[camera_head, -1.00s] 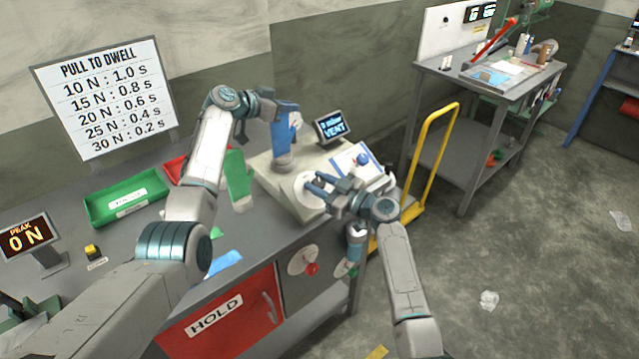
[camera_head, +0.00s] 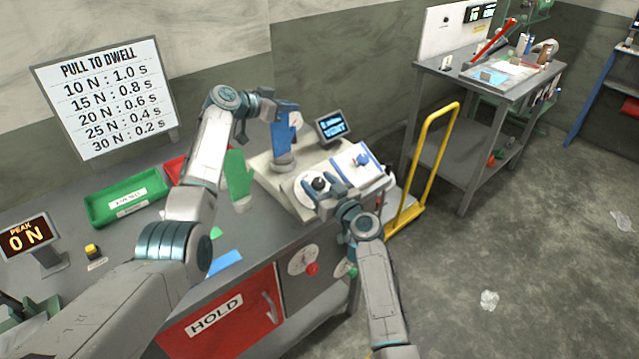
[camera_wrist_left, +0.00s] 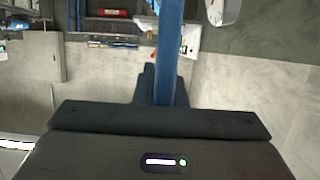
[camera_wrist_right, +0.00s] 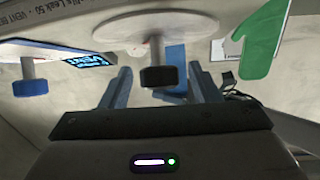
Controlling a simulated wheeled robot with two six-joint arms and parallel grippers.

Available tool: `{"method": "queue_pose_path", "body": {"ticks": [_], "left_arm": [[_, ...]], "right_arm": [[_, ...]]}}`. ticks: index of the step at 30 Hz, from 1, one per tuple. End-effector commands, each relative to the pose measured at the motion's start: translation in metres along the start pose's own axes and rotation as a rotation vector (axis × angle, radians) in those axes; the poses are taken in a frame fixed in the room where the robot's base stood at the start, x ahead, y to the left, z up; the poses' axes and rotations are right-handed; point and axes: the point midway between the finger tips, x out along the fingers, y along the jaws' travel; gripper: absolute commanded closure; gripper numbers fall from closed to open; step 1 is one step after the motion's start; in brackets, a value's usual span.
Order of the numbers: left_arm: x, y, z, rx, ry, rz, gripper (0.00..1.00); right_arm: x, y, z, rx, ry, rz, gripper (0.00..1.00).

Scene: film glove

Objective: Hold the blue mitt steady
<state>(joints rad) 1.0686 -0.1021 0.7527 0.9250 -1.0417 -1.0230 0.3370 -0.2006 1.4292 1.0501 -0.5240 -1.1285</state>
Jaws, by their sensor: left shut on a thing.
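The blue mitt (camera_head: 285,150) stands upright on the pale grey machine (camera_head: 262,172) at the back of the bench. My left gripper (camera_head: 279,112) is shut on the mitt near its top; a blue strip of the mitt (camera_wrist_left: 168,50) shows between its fingers in the left wrist view. My right gripper (camera_head: 328,190) is open at the machine's front. In the right wrist view, a black knob (camera_wrist_right: 158,76) on a round white plate (camera_wrist_right: 155,22) lies between and beyond its spread fingers. I cannot tell whether they touch it.
A blue knob (camera_head: 362,159) sits on a white panel right of my right gripper. A small screen (camera_head: 331,127) stands behind. A green mitt (camera_head: 238,174) stands left of the blue one. A green tray (camera_head: 125,197) and a "0 N" display (camera_head: 24,238) are further left.

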Motion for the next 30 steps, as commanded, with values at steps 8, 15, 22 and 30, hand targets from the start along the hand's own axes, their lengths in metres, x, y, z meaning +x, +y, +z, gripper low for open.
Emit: {"method": "queue_pose_path", "body": {"ticks": [8, 15, 22, 30], "left_arm": [[0.0, 0.0, 0.0, 0.0, 0.0, 0.0, 1.0], [0.0, 0.0, 0.0, 0.0, 0.0, 0.0, 1.0], [0.0, 0.0, 0.0, 0.0, 0.0, 0.0, 1.0], [0.0, 0.0, 0.0, -0.001, 0.0, 0.001, 1.0]], "right_arm": [[-0.001, 0.0, 0.0, -0.001, 0.0, 0.0, 0.45], [-0.033, 0.0, 0.001, -0.003, -0.001, 0.001, 0.45], [-0.083, 0.001, 0.001, -0.003, -0.001, 0.001, 0.45], [-0.116, 0.0, 0.001, -0.001, -0.001, -0.001, 0.45]]}}
